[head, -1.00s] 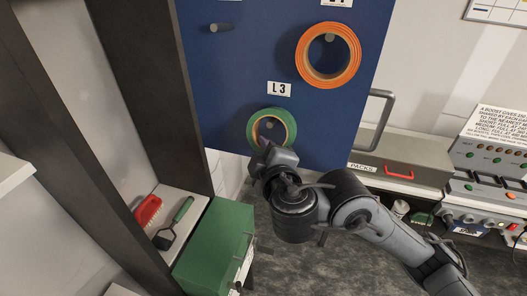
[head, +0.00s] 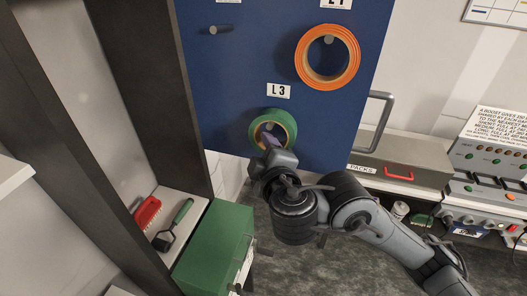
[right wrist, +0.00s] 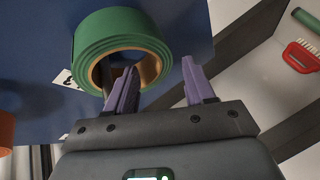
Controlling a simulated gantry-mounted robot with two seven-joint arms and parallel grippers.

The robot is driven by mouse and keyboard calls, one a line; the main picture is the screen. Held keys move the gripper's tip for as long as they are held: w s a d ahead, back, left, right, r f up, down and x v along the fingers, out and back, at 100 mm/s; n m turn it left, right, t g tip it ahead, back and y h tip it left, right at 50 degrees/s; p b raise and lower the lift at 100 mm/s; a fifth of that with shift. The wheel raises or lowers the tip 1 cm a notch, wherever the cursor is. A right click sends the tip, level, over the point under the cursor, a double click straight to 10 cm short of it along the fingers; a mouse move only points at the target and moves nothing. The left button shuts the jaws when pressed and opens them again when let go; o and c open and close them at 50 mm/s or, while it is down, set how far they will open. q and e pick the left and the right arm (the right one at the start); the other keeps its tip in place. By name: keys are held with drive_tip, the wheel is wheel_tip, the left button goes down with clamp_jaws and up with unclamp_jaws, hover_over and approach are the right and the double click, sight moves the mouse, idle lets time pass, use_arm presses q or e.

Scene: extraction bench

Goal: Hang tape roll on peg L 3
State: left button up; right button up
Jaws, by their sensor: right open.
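The tape roll (head: 287,123), green with an orange-brown core, is at the peg under the L 3 label (head: 279,91) on the blue board. It appears to hang there; its contact with the peg is mostly hidden. My right gripper (head: 268,140) is at the roll's lower left. In the right wrist view the roll (right wrist: 118,32) shows large, and my right gripper (right wrist: 160,68) is open. One purple finger overlaps the roll's hole and the other is outside its rim, with the roll's wall between them. My left gripper is out of view.
An orange roll (head: 352,62) hangs on the L 1 peg, up and right. A bare peg (head: 220,30) is at upper left. A dark upright post (head: 150,90) stands left of the board. A green box (head: 212,245) and a red brush (head: 148,212) are below.

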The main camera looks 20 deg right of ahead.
drive_tip(key=shift+s+a+r, duration=0.15)
drive_tip(key=shift+s, duration=0.4)
drive_tip(key=p+v, duration=0.2)
drive_tip(key=v, duration=0.7)
drive_tip(key=s+f+m+g+y+p, duration=0.1)
drive_tip(key=s+f+g+p, duration=0.2)
drive_tip(key=f, duration=0.6)
drive_tip(key=s+f+m+g+p, duration=0.1)
drive_tip(key=s+f+g, duration=0.35)
drive_tip(key=f, duration=0.55)
drive_tip(key=s+d+f+m+g+p, duration=0.1)
drive_tip(key=s+d+f+m+g, duration=0.1)
drive_tip(key=s+f, duration=0.3)
drive_tip(key=s+d+f+m+g+y+p, duration=0.1)
drive_tip(key=s+d+f+m, duration=0.3)
drive_tip(key=s, duration=0.4)
drive_tip(key=shift+d+f+m+g+p, duration=0.35)
drive_tip(key=shift+f+m+g, duration=0.35)
drive_tip(key=shift+f, duration=0.25)
